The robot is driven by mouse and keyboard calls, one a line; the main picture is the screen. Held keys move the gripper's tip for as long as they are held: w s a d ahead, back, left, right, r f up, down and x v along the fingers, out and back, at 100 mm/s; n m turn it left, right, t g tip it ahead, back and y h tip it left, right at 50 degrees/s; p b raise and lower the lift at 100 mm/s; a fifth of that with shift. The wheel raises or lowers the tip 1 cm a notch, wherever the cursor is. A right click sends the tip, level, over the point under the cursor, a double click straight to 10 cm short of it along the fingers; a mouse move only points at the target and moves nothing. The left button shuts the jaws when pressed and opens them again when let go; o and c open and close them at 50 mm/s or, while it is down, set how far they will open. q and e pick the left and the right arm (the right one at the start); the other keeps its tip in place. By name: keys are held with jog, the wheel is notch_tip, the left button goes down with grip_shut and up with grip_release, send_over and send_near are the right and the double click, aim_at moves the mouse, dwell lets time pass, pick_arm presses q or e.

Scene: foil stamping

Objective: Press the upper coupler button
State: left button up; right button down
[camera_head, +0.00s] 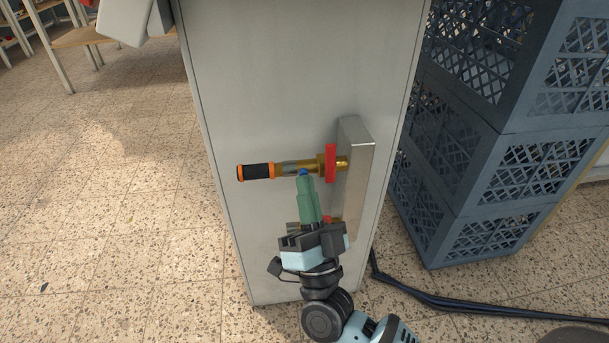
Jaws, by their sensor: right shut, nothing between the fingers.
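The upper coupler (322,163) is a brass fitting with a red collar, set on a metal block (355,175) on the side of a grey cabinet (290,60). A hose end with a black grip and orange rings (256,171) points left from it. I cannot make out a separate button. My right gripper (304,174) is shut and empty, its green fingers pointing up. Its blue tip overlaps the lower edge of the coupler's metal stem; I cannot tell whether they touch. A lower red and brass fitting (331,220) is mostly hidden behind my gripper. My left gripper is out of view.
Stacked blue-grey crates (480,160) stand to the right of the cabinet. A dark cable (430,297) runs along the floor at lower right. The speckled tile floor (110,210) at left is clear. A wooden bench (82,38) is at upper left.

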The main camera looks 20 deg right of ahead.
dwell(0.6)
jog(key=shift+s, duration=0.1)
jog(key=shift+s+a+p, duration=0.2)
jog(key=shift+s+p, duration=0.25)
jog(key=shift+s, duration=0.3)
jog(key=s+p, duration=0.1)
jog(key=s, duration=0.1)
jog(key=s+a+p, duration=0.1)
jog(key=s, duration=0.1)
jog(key=shift+s+a, duration=0.2)
jog(key=shift+s, duration=0.2)
